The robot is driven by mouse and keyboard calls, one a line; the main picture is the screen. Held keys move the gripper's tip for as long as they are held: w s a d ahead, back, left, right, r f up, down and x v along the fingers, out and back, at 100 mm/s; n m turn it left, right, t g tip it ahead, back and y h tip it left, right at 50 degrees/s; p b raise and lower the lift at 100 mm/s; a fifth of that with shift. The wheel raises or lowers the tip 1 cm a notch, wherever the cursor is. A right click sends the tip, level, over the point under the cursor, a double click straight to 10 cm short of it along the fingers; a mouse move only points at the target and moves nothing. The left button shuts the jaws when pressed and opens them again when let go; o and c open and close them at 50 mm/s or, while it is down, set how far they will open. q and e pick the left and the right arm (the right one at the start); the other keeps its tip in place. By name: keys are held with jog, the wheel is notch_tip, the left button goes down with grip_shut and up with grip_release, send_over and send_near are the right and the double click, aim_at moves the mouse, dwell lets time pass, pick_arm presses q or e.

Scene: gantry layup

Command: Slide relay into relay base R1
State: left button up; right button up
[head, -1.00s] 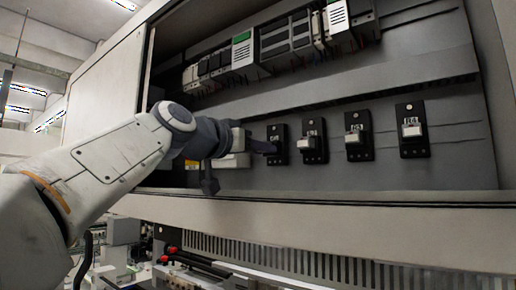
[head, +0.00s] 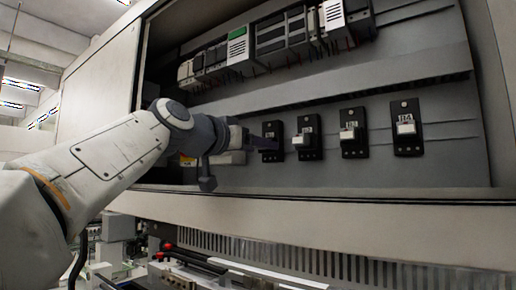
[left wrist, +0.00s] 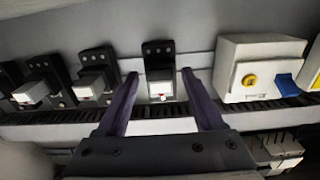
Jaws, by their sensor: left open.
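Relay base R1 seems to be the leftmost black base (head: 273,131) in the head view's row; I cannot read its label clearly. In the left wrist view it is the black base (left wrist: 158,48) between my fingers. My right gripper is not in view.
More black bases with pale relays stand in the row, one of them (head: 353,132) in the head view. A white box (left wrist: 262,70) with a yellow button and blue switch is close beside my finger. The cabinet's lower ledge (head: 350,212) runs below; a duct runs above.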

pick_arm(q)
jog(key=b+v, duration=0.4)
jog(key=v, duration=0.5)
jog(key=shift+f, duration=0.1)
jog(key=shift+s+a, duration=0.25)
jog(key=shift+s, duration=0.15)
